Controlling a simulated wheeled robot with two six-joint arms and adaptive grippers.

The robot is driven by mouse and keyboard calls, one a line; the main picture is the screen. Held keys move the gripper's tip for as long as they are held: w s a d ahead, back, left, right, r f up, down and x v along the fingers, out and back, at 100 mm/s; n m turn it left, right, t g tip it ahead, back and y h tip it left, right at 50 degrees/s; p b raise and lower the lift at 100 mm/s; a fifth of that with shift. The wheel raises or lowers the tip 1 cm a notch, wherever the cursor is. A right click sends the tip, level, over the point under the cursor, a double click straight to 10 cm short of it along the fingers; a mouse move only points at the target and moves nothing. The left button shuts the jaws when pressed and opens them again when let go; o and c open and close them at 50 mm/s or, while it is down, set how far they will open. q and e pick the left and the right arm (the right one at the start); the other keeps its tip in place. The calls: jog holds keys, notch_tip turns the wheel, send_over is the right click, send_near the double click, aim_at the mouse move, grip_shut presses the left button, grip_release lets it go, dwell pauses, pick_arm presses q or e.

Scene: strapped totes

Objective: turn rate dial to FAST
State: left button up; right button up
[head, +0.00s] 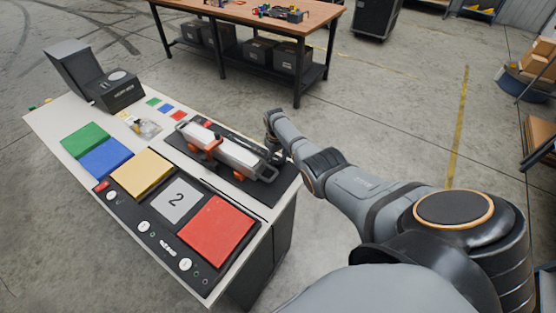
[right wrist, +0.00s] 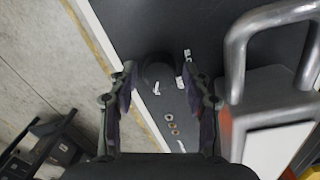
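A dark round dial (right wrist: 158,72) shows in the right wrist view on a black panel (right wrist: 200,25), with small white labels around it that are too small to read. I cannot tell which setting it points to. My right gripper (right wrist: 160,88) is open, its two fingers apart on either side of the dial; I cannot tell if they touch it. In the head view my right gripper (head: 271,130) is at the far right edge of the black panel (head: 276,187), and the dial is hidden there. My left gripper is not in view.
A grey handled device with orange parts (head: 226,150) lies on the panel close to my right gripper; its metal handle (right wrist: 236,50) stands right of the fingers.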

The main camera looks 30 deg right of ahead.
aim_at(277, 162)
jog(key=shift+r, duration=0.1)
jog(key=r, duration=1.1)
jog(key=shift+a+r, duration=0.35)
jog(key=shift+r, duration=0.05)
jog(key=shift+f, duration=0.1)
